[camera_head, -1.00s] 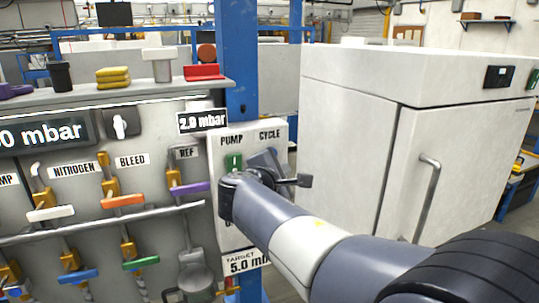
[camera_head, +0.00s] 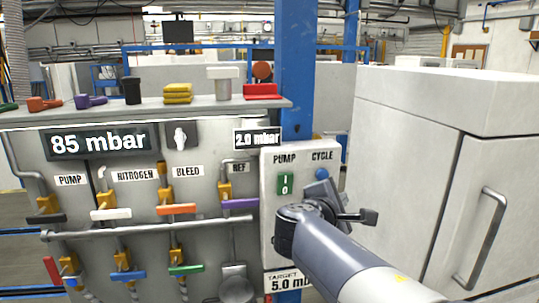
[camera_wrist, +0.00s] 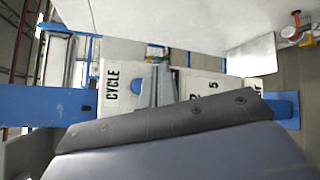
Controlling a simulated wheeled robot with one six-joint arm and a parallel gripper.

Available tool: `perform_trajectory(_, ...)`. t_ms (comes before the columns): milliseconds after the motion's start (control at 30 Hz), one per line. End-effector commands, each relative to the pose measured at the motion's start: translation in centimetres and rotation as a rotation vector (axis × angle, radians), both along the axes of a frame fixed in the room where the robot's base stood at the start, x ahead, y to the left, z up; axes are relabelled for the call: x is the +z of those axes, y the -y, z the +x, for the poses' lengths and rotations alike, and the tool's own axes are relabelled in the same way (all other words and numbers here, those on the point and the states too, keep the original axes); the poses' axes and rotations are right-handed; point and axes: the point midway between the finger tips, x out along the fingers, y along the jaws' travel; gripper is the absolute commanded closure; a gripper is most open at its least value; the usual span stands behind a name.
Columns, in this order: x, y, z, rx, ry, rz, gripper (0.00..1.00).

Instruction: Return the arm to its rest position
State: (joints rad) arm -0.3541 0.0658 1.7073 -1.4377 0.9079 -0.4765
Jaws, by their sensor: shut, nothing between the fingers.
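My arm comes in from the lower right of the head view and ends in front of the white PUMP/CYCLE box (camera_head: 270,215). My gripper is largely hidden behind my dark wrist in that view. In the wrist view my gripper (camera_wrist: 162,84) shows as grey fingers close together, shut and empty, beside the CYCLE label. I cannot tell whether it touches the box. The green pump switch (camera_head: 285,184) is just left of my wrist, and the blue cycle button (camera_head: 321,173) is just above it.
A grey valve panel (camera_head: 130,220) with coloured handles and a pipe rail fills the left. Its main display (camera_head: 98,141) reads 85 mbar. A blue post (camera_head: 294,80) rises behind the box. A large white cabinet (camera_head: 405,180) stands at the right, with a narrow gap between.

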Motion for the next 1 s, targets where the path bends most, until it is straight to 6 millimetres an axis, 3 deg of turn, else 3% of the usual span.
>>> perform_trajectory(567,0.0,0.1,-0.2,0.0,-0.001,0.0,1.0)
perform_trajectory(1000,0.2,-0.9,5.0,-0.002,-0.002,-0.001,1.0)
